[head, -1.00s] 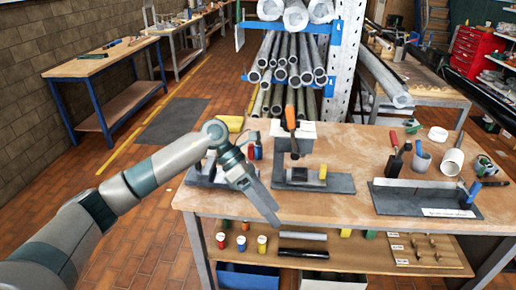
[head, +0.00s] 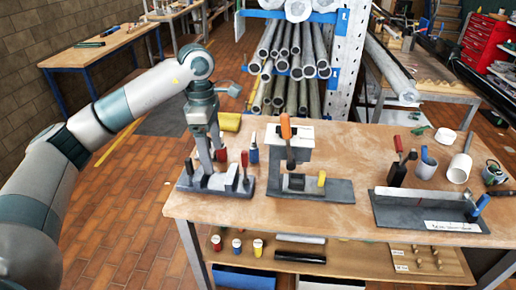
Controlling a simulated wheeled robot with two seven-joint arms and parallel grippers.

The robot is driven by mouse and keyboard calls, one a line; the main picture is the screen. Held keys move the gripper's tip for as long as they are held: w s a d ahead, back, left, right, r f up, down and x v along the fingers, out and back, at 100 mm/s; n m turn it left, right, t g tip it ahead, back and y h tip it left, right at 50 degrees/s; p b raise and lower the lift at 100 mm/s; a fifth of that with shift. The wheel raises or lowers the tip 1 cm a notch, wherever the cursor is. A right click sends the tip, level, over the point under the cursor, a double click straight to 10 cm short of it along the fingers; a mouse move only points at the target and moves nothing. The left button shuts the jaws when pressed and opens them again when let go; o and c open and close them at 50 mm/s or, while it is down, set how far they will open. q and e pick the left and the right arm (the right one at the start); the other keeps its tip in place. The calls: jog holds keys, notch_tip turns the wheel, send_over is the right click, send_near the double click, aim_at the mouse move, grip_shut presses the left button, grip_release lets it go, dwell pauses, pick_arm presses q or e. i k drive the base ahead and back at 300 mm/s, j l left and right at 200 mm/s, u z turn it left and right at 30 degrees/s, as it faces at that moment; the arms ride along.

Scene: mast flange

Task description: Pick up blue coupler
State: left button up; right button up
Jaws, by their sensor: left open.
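My left gripper (head: 207,168) points down at the left end of the workbench, open, with its fingertips at or just over a dark grey fixture (head: 217,184). Whether they touch it I cannot tell. A small upright blue piece (head: 254,153) stands on the bench just right of and behind the gripper. Another blue cylindrical piece (head: 480,206) leans at the right end of the long grey fixture (head: 420,208). Which of them is the blue coupler I cannot tell for sure. My right gripper is out of view.
A grey fixture with an orange-handled tool (head: 287,130) stands mid-bench, with a yellow block (head: 321,178) on it. A red-handled piece (head: 244,162) stands close right of the gripper. Cups and tools crowd the right back. The front strip of the workbench (head: 300,218) is clear.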

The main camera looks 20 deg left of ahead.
aim_at(254, 154)
jog(key=i, duration=1.15)
